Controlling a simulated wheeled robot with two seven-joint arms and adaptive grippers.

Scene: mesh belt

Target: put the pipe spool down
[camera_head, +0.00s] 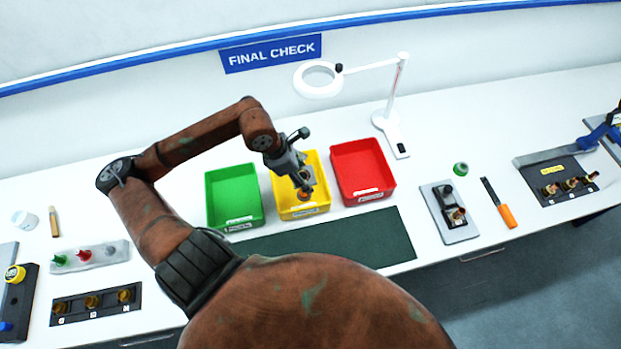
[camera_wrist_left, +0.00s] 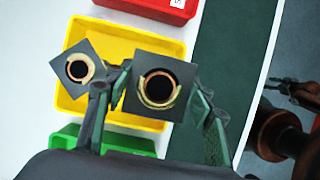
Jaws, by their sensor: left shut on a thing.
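My left gripper (camera_head: 303,187) points down over the yellow bin (camera_head: 318,212). In the left wrist view it is shut on a pipe spool (camera_wrist_left: 139,104), whose dark square flange with a copper-coloured ring sits between the fingers (camera_wrist_left: 160,92). A second dark square flange with a copper ring (camera_wrist_left: 88,80) shows beside it over the yellow bin, turned at an angle. I cannot tell whether it is a separate piece lying in the bin. In the head view the gripper partly hides the held spool. My right gripper is not in view.
A green bin (camera_head: 234,196) stands left of the yellow one and a red bin (camera_head: 362,171) right of it. A dark green mat (camera_head: 330,240) lies in front. A white magnifier lamp (camera_head: 390,100) stands behind. A grey fixture (camera_head: 450,228) and an orange-handled tool (camera_head: 507,217) lie at right.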

